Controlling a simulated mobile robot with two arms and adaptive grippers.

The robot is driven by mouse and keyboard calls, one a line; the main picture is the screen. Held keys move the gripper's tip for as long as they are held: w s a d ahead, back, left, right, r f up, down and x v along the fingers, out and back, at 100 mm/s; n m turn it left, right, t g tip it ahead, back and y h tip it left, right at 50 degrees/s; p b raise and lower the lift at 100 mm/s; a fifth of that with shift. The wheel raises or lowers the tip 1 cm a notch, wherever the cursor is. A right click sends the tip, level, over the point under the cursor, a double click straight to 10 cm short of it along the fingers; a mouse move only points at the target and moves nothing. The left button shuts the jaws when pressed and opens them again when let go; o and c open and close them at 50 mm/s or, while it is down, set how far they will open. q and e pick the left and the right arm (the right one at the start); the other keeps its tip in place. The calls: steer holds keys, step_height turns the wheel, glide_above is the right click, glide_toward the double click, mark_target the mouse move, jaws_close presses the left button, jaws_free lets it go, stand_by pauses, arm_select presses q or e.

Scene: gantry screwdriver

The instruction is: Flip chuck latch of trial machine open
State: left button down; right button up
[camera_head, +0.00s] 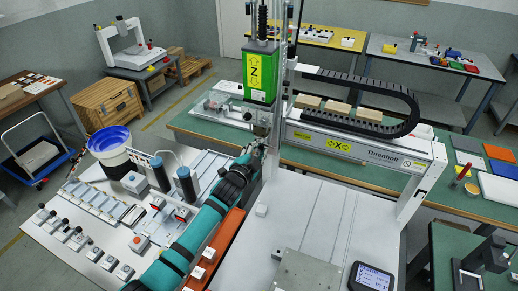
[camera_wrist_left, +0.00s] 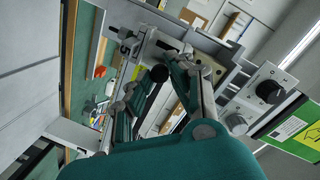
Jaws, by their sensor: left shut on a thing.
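The trial machine is the gantry with the green Z-axis unit (camera_head: 259,72) and the X beam (camera_head: 350,146). My left arm, teal, reaches up from the bottom of the head view. Its gripper (camera_head: 258,150) is at the foot of the Z unit, where details are small and partly covered. In the left wrist view the gripper (camera_wrist_left: 160,75) has its teal fingers closed around a small part with a round black knob (camera_wrist_left: 158,73), beside the machine's grey metal. This seems to be the chuck latch; its open or closed position cannot be told. My right gripper does not show.
A black cable chain (camera_head: 370,100) curves above the X beam. A left bench holds a blue bowl feeder (camera_head: 109,138) and dark cylinders (camera_head: 186,184). An orange rail (camera_head: 222,240) lies beside my arm. A white plate (camera_head: 310,215) and a display (camera_head: 371,280) are in front.

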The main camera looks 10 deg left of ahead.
arm_select(q)
steer(key=shift+n, duration=0.5)
steer(key=c, duration=1.5)
jaws_free()
steer(key=v, duration=1.2)
